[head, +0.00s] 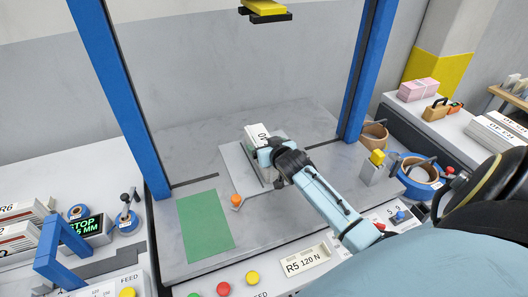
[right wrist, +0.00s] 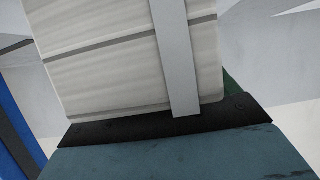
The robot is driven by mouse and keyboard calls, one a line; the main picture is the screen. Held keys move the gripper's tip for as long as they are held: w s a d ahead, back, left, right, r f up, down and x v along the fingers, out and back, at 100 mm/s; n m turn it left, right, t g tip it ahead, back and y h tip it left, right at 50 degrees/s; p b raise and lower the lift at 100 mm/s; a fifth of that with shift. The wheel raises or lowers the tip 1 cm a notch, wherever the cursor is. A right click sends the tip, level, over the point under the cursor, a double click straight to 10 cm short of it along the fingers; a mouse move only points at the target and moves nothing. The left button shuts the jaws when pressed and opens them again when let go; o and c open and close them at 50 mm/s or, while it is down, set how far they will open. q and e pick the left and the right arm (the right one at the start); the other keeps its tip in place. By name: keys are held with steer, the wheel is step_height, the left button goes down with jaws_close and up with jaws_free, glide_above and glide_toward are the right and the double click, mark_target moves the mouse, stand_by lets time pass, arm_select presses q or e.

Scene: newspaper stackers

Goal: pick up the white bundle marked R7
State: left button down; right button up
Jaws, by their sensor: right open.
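A white bundle (head: 257,133) lies on a grey plate in the middle of the blue-framed machine. Dark lettering on it is turned and partly covered, so I cannot read it as R7. My right gripper (head: 270,157) is open at the near side of this bundle and hides much of it. In the right wrist view the bundle (right wrist: 105,65) fills the middle, with a pale strap (right wrist: 175,55) across it, close in front of the dark edge of my gripper. I cannot tell whether they touch. My left gripper is not in view.
Blue posts (head: 115,90) (head: 368,70) flank the machine bed. A green mat (head: 206,226) and an orange knob (head: 236,200) lie left of the bundle. A yellow-and-black part (head: 264,10) hangs above. Other bundles (head: 18,236) (head: 495,135) lie on the side tables.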

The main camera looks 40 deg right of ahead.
steer(key=shift+c, duration=0.2)
steer(key=c, duration=1.7)
steer(key=shift+w+r, duration=0.1)
steer(key=shift+r, duration=0.1)
jaws_close()
